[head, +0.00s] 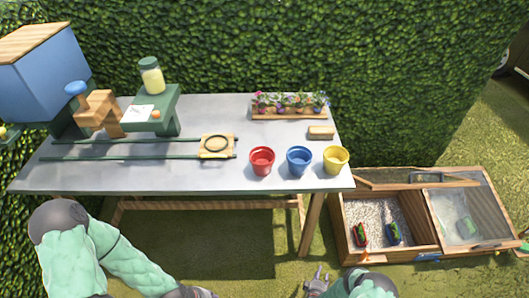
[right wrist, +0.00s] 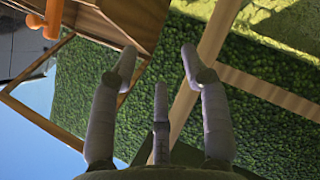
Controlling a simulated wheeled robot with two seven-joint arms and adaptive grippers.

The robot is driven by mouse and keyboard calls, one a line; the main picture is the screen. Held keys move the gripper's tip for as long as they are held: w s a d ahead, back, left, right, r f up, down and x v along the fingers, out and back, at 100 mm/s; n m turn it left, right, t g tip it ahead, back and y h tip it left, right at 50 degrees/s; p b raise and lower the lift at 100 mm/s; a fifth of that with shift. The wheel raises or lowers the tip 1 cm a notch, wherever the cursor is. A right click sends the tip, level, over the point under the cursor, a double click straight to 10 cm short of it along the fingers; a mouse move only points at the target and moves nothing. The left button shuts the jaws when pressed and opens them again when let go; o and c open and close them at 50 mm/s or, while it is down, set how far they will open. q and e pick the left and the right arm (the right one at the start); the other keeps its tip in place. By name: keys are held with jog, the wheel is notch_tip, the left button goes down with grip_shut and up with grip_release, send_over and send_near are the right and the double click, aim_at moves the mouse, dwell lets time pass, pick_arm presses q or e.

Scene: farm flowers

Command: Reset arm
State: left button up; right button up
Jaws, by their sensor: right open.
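My right gripper (head: 318,282) is at the bottom edge of the head view, in front of the table and below its top. Its fingers are spread and empty. In the right wrist view the same gripper (right wrist: 157,65) has its grey fingers apart with nothing between them. My left arm comes in from the lower left with its elbow bent. Its dark wrist end is cut by the bottom edge, and no left fingers can be made out.
The grey table (head: 190,177) holds a red pot (head: 262,161), a blue pot (head: 299,160), a yellow pot (head: 336,159), a flower planter (head: 289,113) and a jar (head: 152,77). A wooden crate (head: 389,259) stands on the grass at right. A hedge is behind.

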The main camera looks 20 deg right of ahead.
jog(key=w+a+r+m+g+y+p, duration=0.15)
jog(key=w+a+r+y, duration=0.25)
jog(key=a+r, duration=0.4)
jog(key=w+a+r+m+g+y+p, duration=0.15)
jog(key=w+a+r+y, duration=0.25)
jog(key=a+r, duration=0.4)
jog(key=s+a+r+m+g+y+p, duration=0.1)
jog(key=s+a+r+g+y, duration=0.1)
jog(key=s+a+r, duration=0.4)
jog(key=s+a+r+m+g+y+p, duration=0.1)
jog(key=s+a+r+g, duration=0.3)
jog(key=s+r, duration=0.5)
notch_tip(320, 180, up, 5)
jog(key=shift+s+a+f+m+g+y, duration=0.1)
jog(key=shift+s+a+m+g+y, duration=0.25)
jog(key=shift+a, duration=0.9)
jog(key=shift+c, duration=0.7)
jog(key=shift+d, duration=0.1)
